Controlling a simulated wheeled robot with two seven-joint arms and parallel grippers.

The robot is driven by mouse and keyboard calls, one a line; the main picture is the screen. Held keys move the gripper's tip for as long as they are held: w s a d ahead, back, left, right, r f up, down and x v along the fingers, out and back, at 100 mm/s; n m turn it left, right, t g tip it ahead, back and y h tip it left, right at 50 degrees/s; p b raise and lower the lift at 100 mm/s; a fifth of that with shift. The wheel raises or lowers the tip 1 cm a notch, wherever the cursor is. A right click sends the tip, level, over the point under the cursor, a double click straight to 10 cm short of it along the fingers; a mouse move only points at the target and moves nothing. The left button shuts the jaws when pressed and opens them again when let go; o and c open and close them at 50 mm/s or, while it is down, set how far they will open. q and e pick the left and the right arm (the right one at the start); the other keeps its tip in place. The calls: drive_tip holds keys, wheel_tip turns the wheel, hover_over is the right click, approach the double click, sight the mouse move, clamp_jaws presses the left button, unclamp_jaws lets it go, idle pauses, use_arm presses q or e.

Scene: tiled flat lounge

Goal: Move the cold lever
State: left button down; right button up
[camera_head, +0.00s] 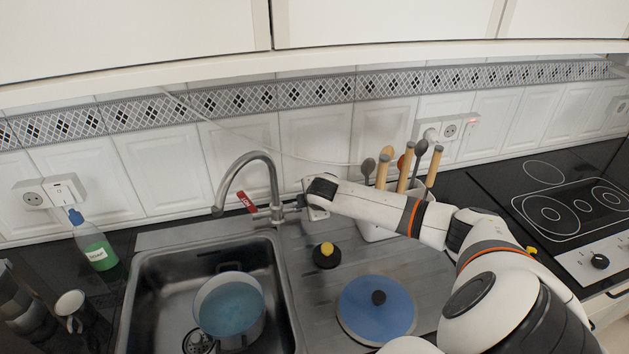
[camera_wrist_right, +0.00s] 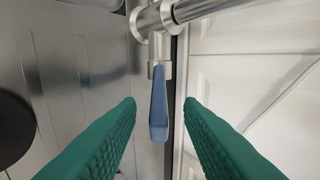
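The cold lever (camera_wrist_right: 158,108) is a blue handle hanging from the metal tap body (camera_wrist_right: 155,22) in the right wrist view. My right gripper (camera_wrist_right: 159,103) is open, with its two green fingers on either side of the lever's line and gaps on both sides; whether the lever is at fingertip depth is hard to tell. In the head view the tap (camera_head: 262,172) stands behind the sink, and a red lever (camera_head: 247,202) shows on its left. My right wrist (camera_head: 322,190) hides the blue lever there. My left gripper is not in view.
A pot of water (camera_head: 230,308) stands in the sink (camera_head: 145,285). A yellow-and-black scrubber (camera_head: 327,255) and blue lid (camera_head: 376,318) lie on the drainboard. A soap bottle (camera_head: 97,247) stands left, a utensil holder (camera_head: 372,228) behind my arm. The tiled wall is close behind the tap.

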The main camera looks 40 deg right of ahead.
drive_tip(key=b+v, duration=0.1)
drive_tip(key=v, duration=0.7)
drive_tip(key=shift+s+a, duration=0.1)
idle(0.4)
